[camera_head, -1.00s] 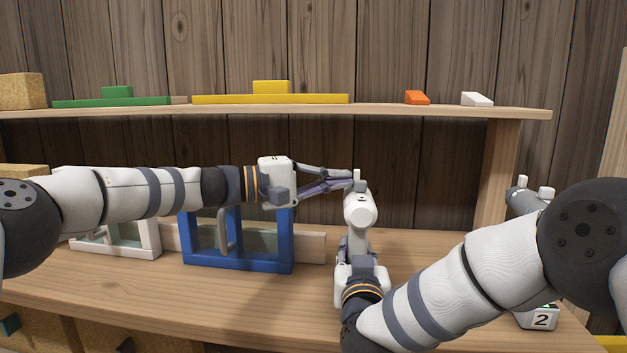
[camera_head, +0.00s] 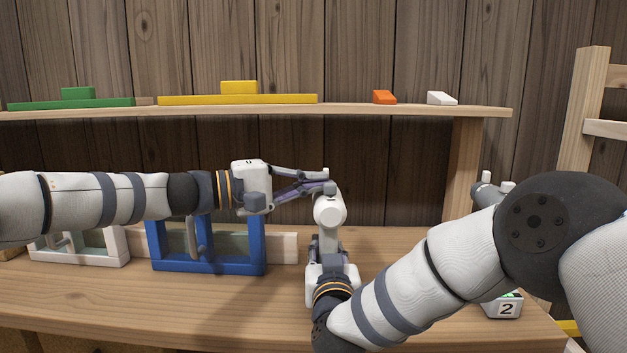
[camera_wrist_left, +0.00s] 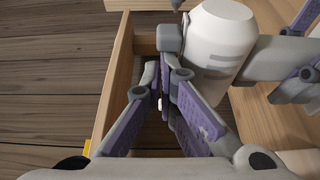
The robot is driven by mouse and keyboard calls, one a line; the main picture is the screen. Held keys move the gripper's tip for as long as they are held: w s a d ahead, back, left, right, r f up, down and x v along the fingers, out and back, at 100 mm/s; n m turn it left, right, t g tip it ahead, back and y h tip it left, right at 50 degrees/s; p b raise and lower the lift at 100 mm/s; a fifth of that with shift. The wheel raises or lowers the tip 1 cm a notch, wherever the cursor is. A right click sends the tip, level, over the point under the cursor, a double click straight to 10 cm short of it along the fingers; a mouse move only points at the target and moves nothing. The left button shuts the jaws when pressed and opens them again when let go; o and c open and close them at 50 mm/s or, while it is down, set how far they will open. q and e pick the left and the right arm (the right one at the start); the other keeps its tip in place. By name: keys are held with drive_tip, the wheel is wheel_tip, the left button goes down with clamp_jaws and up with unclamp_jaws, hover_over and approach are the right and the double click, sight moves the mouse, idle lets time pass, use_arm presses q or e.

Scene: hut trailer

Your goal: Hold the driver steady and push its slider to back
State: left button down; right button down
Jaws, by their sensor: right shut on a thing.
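In the left wrist view the left fingertips (camera_wrist_left: 162,88) are close together beside the driver's white barrel (camera_wrist_left: 220,40). Whether they touch the slider or pinch anything is unclear.
A blue frame (camera_head: 208,268) and a white frame (camera_head: 80,259) stand on the bench left of the driver. A shelf (camera_head: 370,110) with coloured blocks runs behind.

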use_arm(q)
drive_tip(key=shift+s+r, duration=0.1)
drive_tip(key=shift+s, duration=0.05)
use_arm(e)
drive_tip(key=shift+d+r, duration=0.1)
drive_tip(key=shift+r, duration=0.1)
drive_tip(key=shift+f, duration=0.1)
use_arm(q)
drive_tip(key=v, duration=0.9)
drive_tip(key=shift+a, duration=0.4)
use_arm(e)
drive_tip(key=c, duration=1.2)
unclamp_jaws()
use_arm(q)
drive_tip(key=shift+s, duration=0.1)
use_arm(e)
drive_tip(key=shift+f, duration=0.1)
